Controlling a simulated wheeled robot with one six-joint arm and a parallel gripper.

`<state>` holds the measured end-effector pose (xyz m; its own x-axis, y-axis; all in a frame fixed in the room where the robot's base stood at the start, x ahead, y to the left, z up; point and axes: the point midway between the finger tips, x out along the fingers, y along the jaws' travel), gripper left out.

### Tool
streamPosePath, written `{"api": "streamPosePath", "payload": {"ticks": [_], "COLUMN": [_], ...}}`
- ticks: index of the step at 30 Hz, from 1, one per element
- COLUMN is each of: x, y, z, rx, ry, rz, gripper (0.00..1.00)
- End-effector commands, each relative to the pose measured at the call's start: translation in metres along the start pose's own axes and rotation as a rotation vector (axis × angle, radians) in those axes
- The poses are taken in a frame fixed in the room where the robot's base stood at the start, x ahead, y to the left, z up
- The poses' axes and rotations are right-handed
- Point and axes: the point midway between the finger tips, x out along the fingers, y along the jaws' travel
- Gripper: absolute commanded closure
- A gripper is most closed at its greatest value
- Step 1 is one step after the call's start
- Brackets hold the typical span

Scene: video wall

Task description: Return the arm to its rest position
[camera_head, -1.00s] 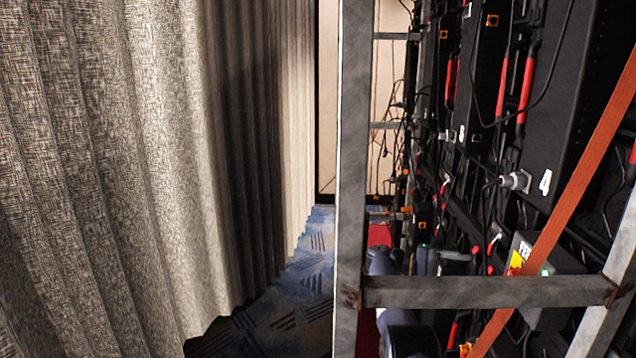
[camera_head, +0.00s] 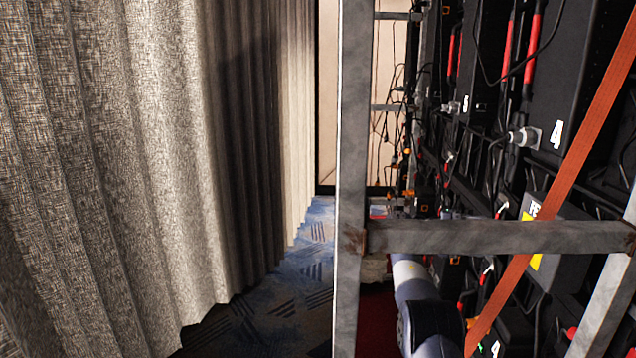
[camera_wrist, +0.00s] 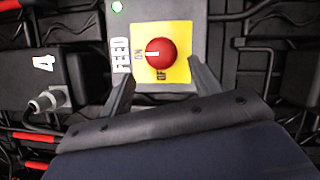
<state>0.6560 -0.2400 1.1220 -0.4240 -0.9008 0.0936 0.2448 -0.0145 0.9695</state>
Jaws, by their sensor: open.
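My gripper (camera_wrist: 161,70) shows in the wrist view with its two dark fingers spread apart and nothing between them. Beyond the fingertips is a grey box (camera_wrist: 190,13) with a FEED label and a lit pale green lamp. A red rotary knob (camera_wrist: 160,52) sits on its yellow plate (camera_wrist: 178,72). The knob's white mark points left, toward the ON lettering. I cannot tell the exact gap to the fingers. In the head view my arm (camera_head: 415,285) is low, behind the metal crossbar; my gripper is not seen there. The grey box (camera_head: 565,232) shows partly behind an orange strap.
A metal post (camera_head: 352,130) and crossbar (camera_head: 490,237) stand close in front of my arm. The orange strap (camera_head: 570,160) slants across the right. Black panels with loose cables (camera_wrist: 285,60) fill the right side. A grey curtain (camera_head: 120,150) hangs left; patterned carpet (camera_head: 290,290) is clear between.

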Motion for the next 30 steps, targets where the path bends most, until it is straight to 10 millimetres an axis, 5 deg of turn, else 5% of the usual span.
{"api": "streamPosePath", "payload": {"ticks": [12,30], "x": [0.068,0.065], "y": [0.001,-0.005], "z": [0.002,0.001], "rx": [0.0,-0.541], "ry": [-0.003,0.001], "rz": [-0.001,0.225], "gripper": [0.4,0.4]}}
